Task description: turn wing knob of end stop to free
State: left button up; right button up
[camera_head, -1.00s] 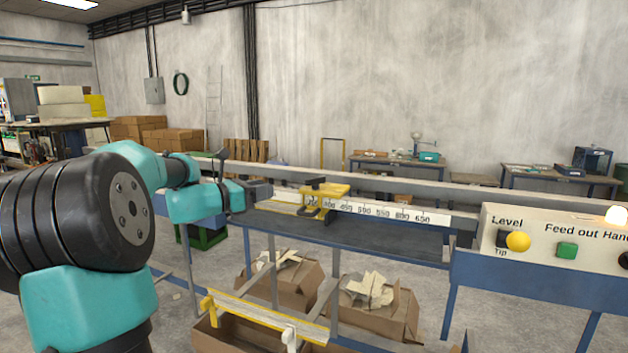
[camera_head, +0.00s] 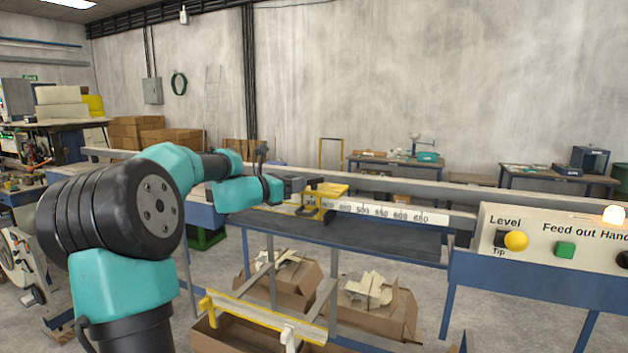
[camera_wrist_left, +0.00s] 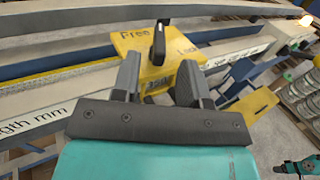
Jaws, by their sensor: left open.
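The yellow end stop (camera_head: 322,203) sits on the rail beside the printed length scale (camera_head: 385,212). The knob also shows as a dark bar on top of the stop in the head view (camera_head: 316,181). My left gripper (camera_wrist_left: 158,75) is open, its two fingers apart just short of the knob, with nothing between them.
The rail (camera_head: 455,191) runs behind the stop. A control panel (camera_head: 545,238) with buttons stands at the right. Cardboard boxes (camera_head: 375,308) with scraps lie below the bench, and a lower yellow-edged rail (camera_head: 262,318) is at the front.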

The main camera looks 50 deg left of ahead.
aim_at(314, 178)
pick_arm(q)
jog(key=w, duration=0.7)
jog(key=shift+d, duration=0.35)
jog(key=shift+s, duration=0.1)
grip_shut()
jog(key=shift+n+y, duration=0.8)
jog(key=shift+y, duration=0.4)
jog(key=shift+n+y, duration=0.8)
jog(key=shift+y, duration=0.5)
jog(key=shift+n+g+y, duration=0.8)
jog(key=shift+n+y, duration=0.7)
jog(key=shift+y, duration=0.7)
grip_release()
